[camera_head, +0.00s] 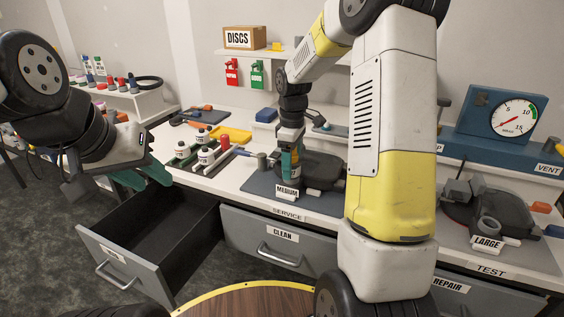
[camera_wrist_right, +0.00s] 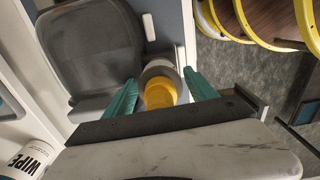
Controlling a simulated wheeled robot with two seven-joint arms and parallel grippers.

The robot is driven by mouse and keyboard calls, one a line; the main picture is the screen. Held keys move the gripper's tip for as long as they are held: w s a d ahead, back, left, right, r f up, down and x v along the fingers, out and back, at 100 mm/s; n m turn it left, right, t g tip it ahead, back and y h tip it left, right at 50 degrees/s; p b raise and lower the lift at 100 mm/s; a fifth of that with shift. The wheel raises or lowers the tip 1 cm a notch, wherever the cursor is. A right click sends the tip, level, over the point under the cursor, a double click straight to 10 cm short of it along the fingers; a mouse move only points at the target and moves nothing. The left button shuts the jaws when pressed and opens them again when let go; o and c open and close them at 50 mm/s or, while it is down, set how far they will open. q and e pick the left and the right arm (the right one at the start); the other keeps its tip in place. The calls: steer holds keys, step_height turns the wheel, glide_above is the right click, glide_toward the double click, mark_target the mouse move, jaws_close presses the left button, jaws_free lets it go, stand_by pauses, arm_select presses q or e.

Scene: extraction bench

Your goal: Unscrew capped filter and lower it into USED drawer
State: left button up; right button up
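A yellow round piece (camera_wrist_right: 160,93), which looks like the capped filter, sits in a grey ring beside a dark grey unit in the right wrist view. My right gripper (camera_wrist_right: 161,84) has its teal fingers apart on either side of it, with a gap showing at both sides. In the head view my right gripper (camera_head: 290,178) points down at the MEDIUM station and hides the filter. The pulled-out drawer (camera_head: 118,262) stands open at the lower left and looks empty; its label is too small to read. My left gripper (camera_head: 146,182) hangs empty above it, green fingers apart.
The closed CLEAN drawer (camera_head: 270,246) is right of the open one. Bottles (camera_head: 205,148) and tools stand on the bench left of the station. A LARGE station (camera_head: 490,215) and a gauge (camera_head: 515,118) are at the right. A WIPE container (camera_wrist_right: 35,158) shows in the wrist view.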

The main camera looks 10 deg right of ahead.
steer(key=m, duration=2)
steer(key=shift+m, duration=0.3)
steer(key=m, duration=0.7)
steer(key=shift+c, duration=0.3)
